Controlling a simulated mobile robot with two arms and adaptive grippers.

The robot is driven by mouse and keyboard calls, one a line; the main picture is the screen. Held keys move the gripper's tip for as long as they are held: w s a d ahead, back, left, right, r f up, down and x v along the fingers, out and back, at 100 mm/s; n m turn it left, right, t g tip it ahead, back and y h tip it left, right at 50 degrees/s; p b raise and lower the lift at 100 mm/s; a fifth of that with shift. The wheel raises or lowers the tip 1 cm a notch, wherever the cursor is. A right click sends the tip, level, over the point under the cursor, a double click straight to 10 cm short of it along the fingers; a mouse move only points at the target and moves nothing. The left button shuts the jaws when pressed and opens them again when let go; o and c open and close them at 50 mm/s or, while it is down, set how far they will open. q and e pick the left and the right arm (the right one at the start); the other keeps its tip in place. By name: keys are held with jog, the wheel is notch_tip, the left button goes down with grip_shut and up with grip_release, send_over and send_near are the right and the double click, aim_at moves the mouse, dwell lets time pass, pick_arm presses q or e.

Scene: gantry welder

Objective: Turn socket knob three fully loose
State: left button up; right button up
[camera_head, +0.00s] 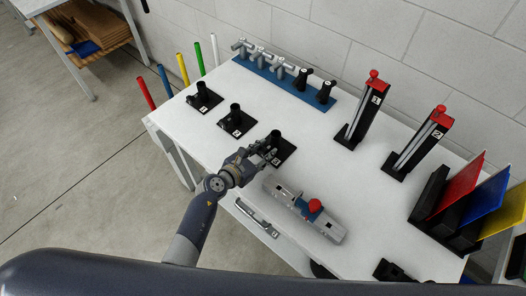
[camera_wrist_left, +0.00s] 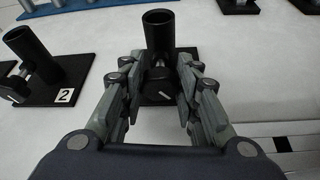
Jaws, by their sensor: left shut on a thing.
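The third socket (camera_head: 275,137) is a black upright tube on a black base plate, on the white table. In the left wrist view its tube (camera_wrist_left: 158,28) stands straight ahead. Its dark knob (camera_wrist_left: 158,85), with a pale line on its face, sits low on the near side of the tube. My left gripper (camera_head: 266,155) reaches the near side of this socket. My right gripper is not in view.
Socket two (camera_head: 236,121) and socket one (camera_head: 203,97) stand to the left. A grey bar fixture with a red knob (camera_head: 314,205) lies close on the right. A blue rack (camera_head: 262,72) is at the back. Numbered black posts (camera_head: 362,110) stand at the right.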

pick_arm(q)
jog(key=shift+w+a+n+g+h+p, duration=0.15)
jog(key=shift+n+g+h+p, duration=0.15)
jog(key=shift+n+g+h, duration=0.65)
jog(key=shift+n+h+b, duration=0.45)
jog(key=shift+n+b, duration=0.05)
jog(key=shift+n, duration=0.75)
jog(key=o, duration=1.1)
jog(key=v, duration=1.2)
